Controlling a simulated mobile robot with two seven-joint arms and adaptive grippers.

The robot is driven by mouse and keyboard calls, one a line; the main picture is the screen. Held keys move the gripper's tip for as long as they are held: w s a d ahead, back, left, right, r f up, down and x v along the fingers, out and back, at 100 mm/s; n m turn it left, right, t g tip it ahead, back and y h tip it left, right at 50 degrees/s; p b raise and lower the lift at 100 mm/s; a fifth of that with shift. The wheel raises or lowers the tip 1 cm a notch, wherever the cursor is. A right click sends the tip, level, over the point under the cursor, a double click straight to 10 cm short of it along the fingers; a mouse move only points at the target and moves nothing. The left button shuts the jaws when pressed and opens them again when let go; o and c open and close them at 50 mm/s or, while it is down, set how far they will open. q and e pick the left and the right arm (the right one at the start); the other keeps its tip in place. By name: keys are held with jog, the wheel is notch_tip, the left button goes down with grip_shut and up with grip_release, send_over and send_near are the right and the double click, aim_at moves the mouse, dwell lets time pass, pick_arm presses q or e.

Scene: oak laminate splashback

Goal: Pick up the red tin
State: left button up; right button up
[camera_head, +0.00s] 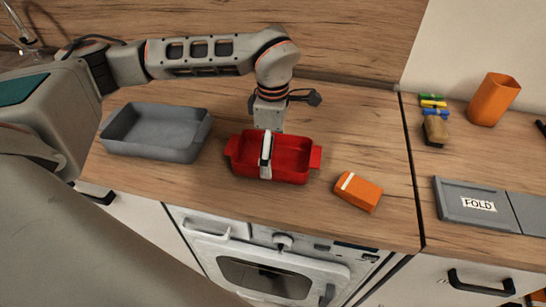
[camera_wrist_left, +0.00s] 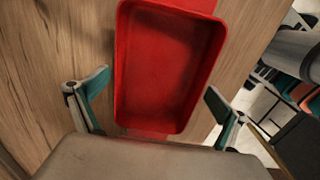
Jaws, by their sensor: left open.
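The red tin (camera_head: 291,160) is a rectangular dish with a tab handle at each short end, upright on the wooden worktop. It looks empty in the left wrist view (camera_wrist_left: 170,62). My left gripper (camera_head: 266,156) points down over the middle of the tin in the head view and hides part of it. In the left wrist view its two fingers (camera_wrist_left: 158,84) are spread apart, one on either side of the tin. They do not appear closed on it. My right gripper is in neither view.
A grey dish (camera_head: 155,150) stands left of the tin, and an orange box (camera_head: 358,191) lies to its right. Farther right are an orange cup (camera_head: 494,99), a brown brush-like block (camera_head: 435,131), coloured pegs (camera_head: 433,103) and a grey FOLD case (camera_head: 460,222). An oven (camera_head: 275,275) is below.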

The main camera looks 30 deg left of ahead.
pick_arm(q)
jog(key=c, duration=1.2)
